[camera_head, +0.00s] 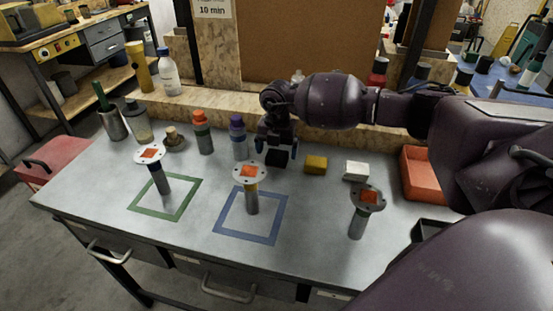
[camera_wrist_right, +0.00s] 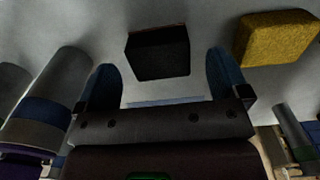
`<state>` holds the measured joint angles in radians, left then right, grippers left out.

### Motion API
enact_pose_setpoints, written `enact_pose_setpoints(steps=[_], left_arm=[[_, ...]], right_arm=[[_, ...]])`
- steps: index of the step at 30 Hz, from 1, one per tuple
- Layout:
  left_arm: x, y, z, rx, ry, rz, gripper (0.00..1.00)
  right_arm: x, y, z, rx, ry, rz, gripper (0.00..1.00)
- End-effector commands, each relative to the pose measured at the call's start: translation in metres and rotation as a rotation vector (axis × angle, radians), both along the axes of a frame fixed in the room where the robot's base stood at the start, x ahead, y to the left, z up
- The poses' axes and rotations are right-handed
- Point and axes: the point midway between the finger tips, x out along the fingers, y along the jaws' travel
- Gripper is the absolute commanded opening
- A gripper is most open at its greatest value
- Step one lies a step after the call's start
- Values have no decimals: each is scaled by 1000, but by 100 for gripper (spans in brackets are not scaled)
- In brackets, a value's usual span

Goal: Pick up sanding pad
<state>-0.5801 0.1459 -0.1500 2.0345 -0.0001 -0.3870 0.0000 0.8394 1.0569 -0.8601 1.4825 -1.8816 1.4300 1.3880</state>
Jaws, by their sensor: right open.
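A small black block with a reddish-brown edge, which looks like the sanding pad (camera_head: 277,158), lies on the grey workbench (camera_head: 110,190) near its back. It also shows in the right wrist view (camera_wrist_right: 160,55), just ahead of the fingers and between their lines. My right gripper (camera_head: 281,150) points down over the block. Its two blue fingertips (camera_wrist_right: 165,80) are apart and nothing is between them. In the wrist view the block looks apart from both fingers. My left gripper is not in view.
A yellow block (camera_head: 316,165) and a white block (camera_head: 356,171) lie to the right. A purple-capped bottle (camera_head: 238,140) stands close left. Three flanged posts, one near a blue square (camera_head: 240,238), stand in front. A red bin (camera_head: 422,175) is at right.

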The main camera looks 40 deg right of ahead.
Motion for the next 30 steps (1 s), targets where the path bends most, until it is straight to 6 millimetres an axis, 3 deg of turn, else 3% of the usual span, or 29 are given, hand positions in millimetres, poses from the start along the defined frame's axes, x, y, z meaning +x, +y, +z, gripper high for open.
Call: enact_pose_setpoints(steps=[3, 11, 22, 30], left_arm=[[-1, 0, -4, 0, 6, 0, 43], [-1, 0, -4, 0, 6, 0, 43], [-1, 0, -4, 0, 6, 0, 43], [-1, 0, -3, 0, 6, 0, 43]], right_arm=[[-1, 1, -18, 1, 3, 1, 94], [0, 0, -20, 0, 0, 1, 94], [0, 0, -20, 0, 0, 1, 41], [0, 0, -18, 1, -1, 1, 40]])
